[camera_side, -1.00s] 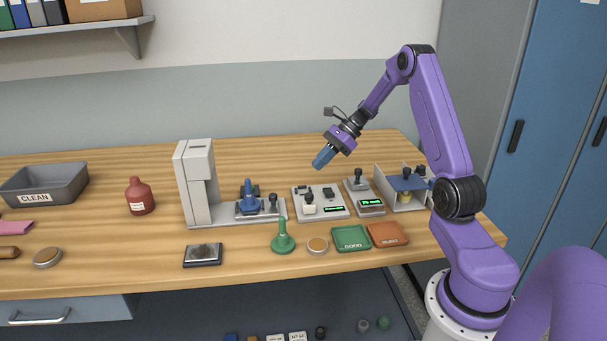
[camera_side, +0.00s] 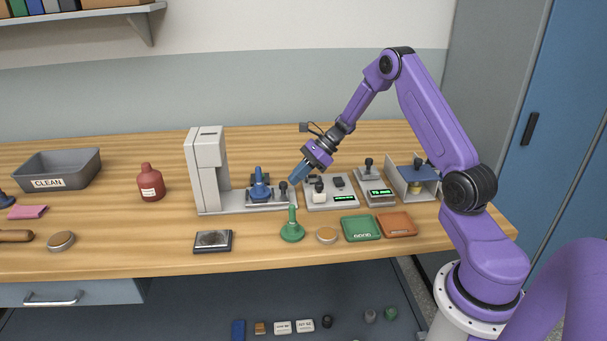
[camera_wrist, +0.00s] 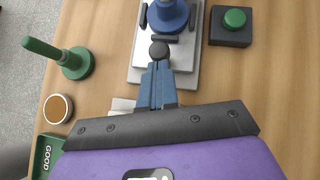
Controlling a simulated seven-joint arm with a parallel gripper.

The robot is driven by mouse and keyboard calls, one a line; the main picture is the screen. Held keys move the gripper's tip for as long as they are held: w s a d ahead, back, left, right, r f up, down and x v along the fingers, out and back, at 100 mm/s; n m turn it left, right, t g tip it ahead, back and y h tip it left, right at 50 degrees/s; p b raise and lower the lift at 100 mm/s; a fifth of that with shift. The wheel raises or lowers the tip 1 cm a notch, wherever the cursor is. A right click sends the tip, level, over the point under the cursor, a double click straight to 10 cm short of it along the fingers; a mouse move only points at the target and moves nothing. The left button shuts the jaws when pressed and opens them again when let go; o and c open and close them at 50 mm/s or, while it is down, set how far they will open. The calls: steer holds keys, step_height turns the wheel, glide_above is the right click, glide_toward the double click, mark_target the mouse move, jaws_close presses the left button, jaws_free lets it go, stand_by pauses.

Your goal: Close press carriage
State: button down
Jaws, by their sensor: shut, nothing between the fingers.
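A black knob (camera_side: 283,186) stands at the carriage's right end. My gripper (camera_side: 294,180) is shut and empty, pointing down just right of the knob. In the wrist view the blue fingertips (camera_wrist: 160,68) are right at the knob (camera_wrist: 159,50); I cannot tell whether they touch. The carriage (camera_wrist: 150,45) is partly hidden there.
A green-handled stamp (camera_side: 292,231) stands in front of the gripper. A dark box with a green button (camera_wrist: 234,19) is beside the carriage. A device with a switch (camera_side: 335,193) is to the right. Green (camera_side: 361,228) and orange (camera_side: 396,224) trays lie in front.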

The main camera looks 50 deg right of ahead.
steer(key=w+a, duration=0.8)
steer(key=shift+w+a, duration=0.2)
steer(key=shift+a, duration=0.05)
stand_by(0.4)
